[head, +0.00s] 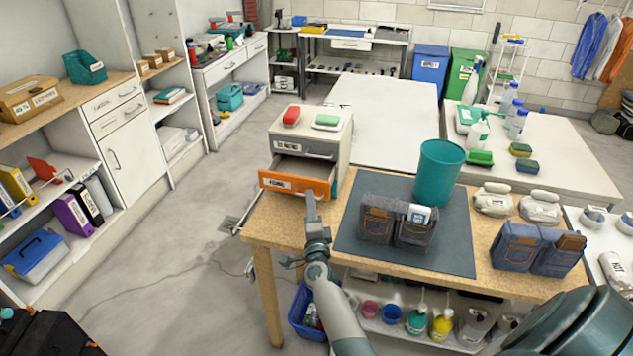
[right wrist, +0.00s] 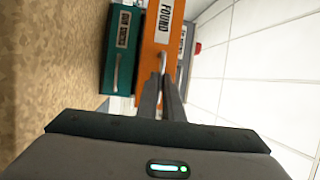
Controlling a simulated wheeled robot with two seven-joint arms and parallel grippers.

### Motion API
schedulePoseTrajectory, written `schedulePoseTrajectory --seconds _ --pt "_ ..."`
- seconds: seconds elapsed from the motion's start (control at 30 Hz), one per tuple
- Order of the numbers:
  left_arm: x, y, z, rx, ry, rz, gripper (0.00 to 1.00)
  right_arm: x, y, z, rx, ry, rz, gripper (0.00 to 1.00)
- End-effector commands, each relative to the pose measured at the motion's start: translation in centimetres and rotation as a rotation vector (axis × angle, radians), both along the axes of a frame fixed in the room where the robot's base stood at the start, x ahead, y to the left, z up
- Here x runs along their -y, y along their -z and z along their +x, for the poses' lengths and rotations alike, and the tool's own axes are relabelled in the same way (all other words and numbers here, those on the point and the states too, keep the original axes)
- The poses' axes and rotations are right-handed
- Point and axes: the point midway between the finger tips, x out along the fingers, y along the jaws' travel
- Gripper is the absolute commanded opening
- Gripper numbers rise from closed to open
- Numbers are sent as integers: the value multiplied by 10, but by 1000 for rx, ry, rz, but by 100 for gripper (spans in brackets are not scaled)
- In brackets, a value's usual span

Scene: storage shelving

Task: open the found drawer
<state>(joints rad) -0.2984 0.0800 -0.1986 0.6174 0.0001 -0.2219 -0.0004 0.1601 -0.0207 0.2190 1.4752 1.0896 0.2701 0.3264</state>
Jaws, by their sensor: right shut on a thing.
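The orange drawer (head: 296,184) with the FOUND label (right wrist: 166,22) is in the small drawer cabinet (head: 338,139) on the wooden table's left end. It stands partly out, and its inside (head: 302,167) shows from above in the head view. My right gripper (head: 311,199) is at its front. In the right wrist view the fingers (right wrist: 165,82) are closed on the drawer's handle (right wrist: 163,61). The left gripper is not in view.
A grey drawer (head: 304,149) is above it; a teal-fronted drawer (right wrist: 121,50) is below. A red item (head: 291,116) and a green item (head: 327,122) lie on top. Denim pouches (head: 377,218) and a teal bin (head: 439,171) stand right. Floor left is clear.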

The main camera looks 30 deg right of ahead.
Motion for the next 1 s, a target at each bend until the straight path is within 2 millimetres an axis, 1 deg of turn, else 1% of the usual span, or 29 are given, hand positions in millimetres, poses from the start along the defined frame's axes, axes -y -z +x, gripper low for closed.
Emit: schedulePoseTrajectory --seconds 0.03,0.1,0.17,0.5,0.53,0.57,0.6,1.0 --pt "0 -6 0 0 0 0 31 -10 0 -9 -4 -3 3 0" --pt "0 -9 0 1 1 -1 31 -19 0 -16 -3 -2 1 0" --pt "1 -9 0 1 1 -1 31 -24 0 -21 -3 -2 1 0" --pt "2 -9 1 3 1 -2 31 -26 0 -22 0 -1 0 0" --pt "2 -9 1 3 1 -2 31 -26 0 -23 0 -1 0 14" --pt "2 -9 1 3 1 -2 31 -26 0 -22 0 -1 0 21" --pt "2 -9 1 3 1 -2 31 -26 0 -22 0 -1 0 25" --pt "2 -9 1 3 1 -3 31 -27 0 -25 1 0 0 25"
